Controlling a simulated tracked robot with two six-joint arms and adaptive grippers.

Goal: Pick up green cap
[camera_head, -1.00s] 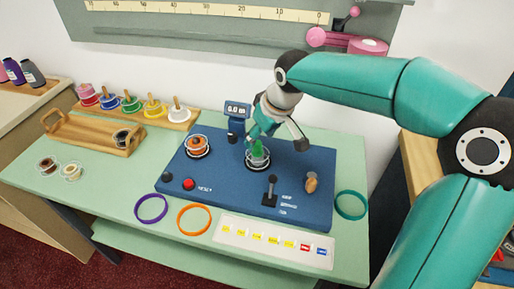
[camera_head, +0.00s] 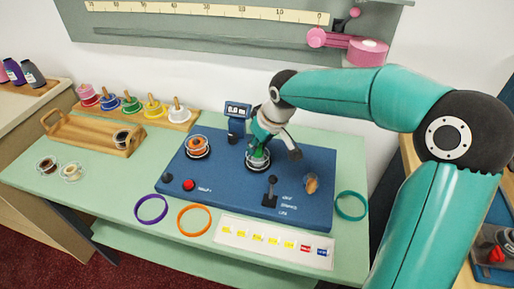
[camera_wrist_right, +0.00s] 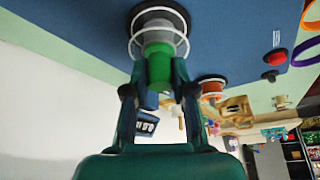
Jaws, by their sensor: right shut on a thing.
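The green cap (camera_wrist_right: 159,66) sits on a post with a clear spool and white rings on the blue machine panel (camera_head: 222,181). In the right wrist view the cap is between the fingertips of my right gripper (camera_wrist_right: 156,84), which is shut on it. In the head view my right gripper (camera_head: 261,150) comes down over that spot and mostly hides the cap. My left gripper is not in either view.
An orange spool (camera_head: 196,146) stands on the panel's left, with a display (camera_head: 237,110) behind. A black lever (camera_head: 270,190) and a red button (camera_head: 189,184) are at the front. Purple (camera_head: 151,209) and orange (camera_head: 194,219) rings lie before the panel. A wooden tray (camera_head: 85,134) stands left.

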